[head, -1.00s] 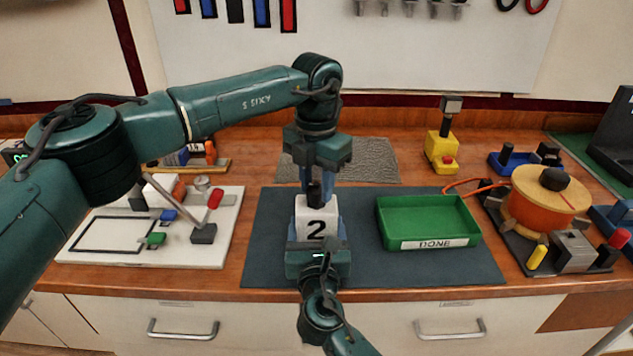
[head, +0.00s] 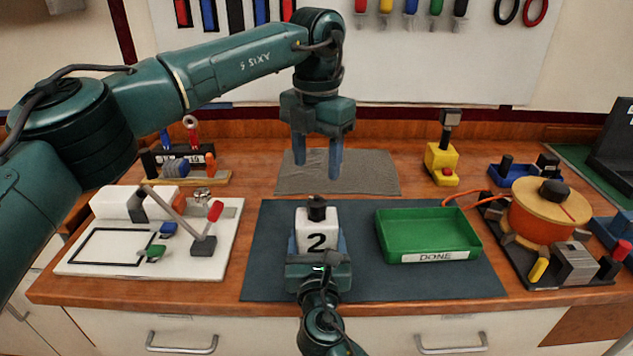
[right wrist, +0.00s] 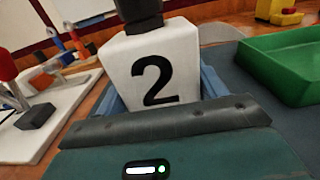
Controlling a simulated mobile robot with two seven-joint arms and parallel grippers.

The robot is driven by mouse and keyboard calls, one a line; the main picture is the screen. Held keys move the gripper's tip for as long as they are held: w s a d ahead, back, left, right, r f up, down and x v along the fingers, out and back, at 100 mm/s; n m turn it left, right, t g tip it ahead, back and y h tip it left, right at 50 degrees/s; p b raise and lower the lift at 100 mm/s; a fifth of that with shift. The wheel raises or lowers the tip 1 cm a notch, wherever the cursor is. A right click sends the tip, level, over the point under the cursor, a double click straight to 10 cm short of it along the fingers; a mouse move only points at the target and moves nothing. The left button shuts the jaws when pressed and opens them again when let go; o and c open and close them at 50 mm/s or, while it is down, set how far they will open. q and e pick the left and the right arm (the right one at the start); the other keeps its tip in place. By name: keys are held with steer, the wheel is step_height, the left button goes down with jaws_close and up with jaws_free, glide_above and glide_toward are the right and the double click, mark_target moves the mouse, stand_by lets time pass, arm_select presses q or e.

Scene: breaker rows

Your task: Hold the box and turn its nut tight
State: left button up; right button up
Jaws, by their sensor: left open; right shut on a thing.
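The white box (head: 316,230) marked with a black 2 stands upright on the dark mat (head: 385,285). A dark nut (head: 317,208) sits on top of it. My right gripper (head: 319,249) is shut on the box from the front, with its blue fingers along the box's sides. The box also shows close up in the right wrist view (right wrist: 150,72), with the lower part of the nut (right wrist: 139,12) above it. My left gripper (head: 318,165) points down, open and empty, above and behind the nut and apart from it.
A green tray (head: 432,257) labelled DONE lies right of the box on the mat. A white board (head: 75,264) with a lever and small parts lies left. An orange pot-like device (head: 545,216) stands far right. A grey textured pad (head: 367,180) lies behind.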

steer(key=shift+r, duration=0.1)
arm_select(q)
step_height(320, 180, up, 4)
stand_by(0.5)
arm_select(e)
steer(key=o, duration=1.4)
